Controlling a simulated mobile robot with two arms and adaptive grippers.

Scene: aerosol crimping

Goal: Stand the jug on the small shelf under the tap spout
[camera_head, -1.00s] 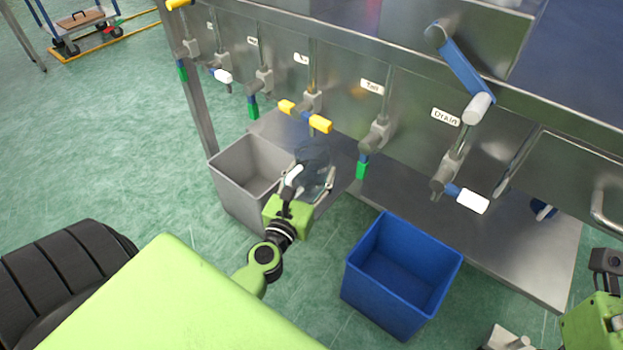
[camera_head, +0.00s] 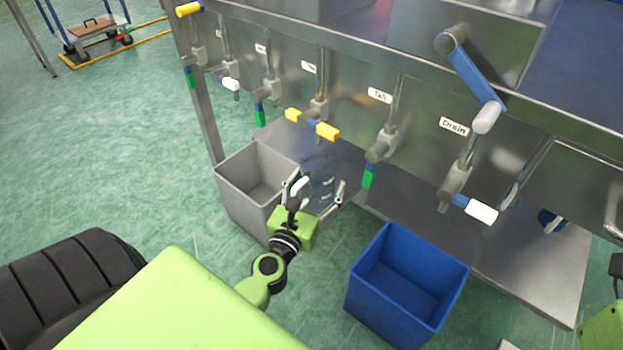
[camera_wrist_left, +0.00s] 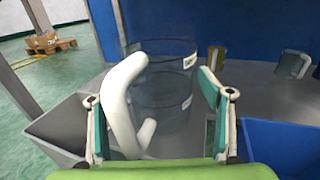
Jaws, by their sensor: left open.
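The jug (camera_head: 319,166) is clear, with a white handle. It appears upright at the steel shelf (camera_head: 346,155), below the tap with yellow levers (camera_head: 318,124); its base is partly hidden, so exact contact is hard to tell. My left gripper (camera_head: 316,191) is open, its fingers spread either side of the jug on its near side. In the left wrist view the jug (camera_wrist_left: 168,88) stands beyond and between the fingers, and its white handle (camera_wrist_left: 118,95) is close to the left finger. The spout tip is hard to make out.
A grey bin (camera_head: 235,190) stands just left of my left gripper. A blue bin (camera_head: 372,287) stands on the floor to the right. Green floor is free at left.

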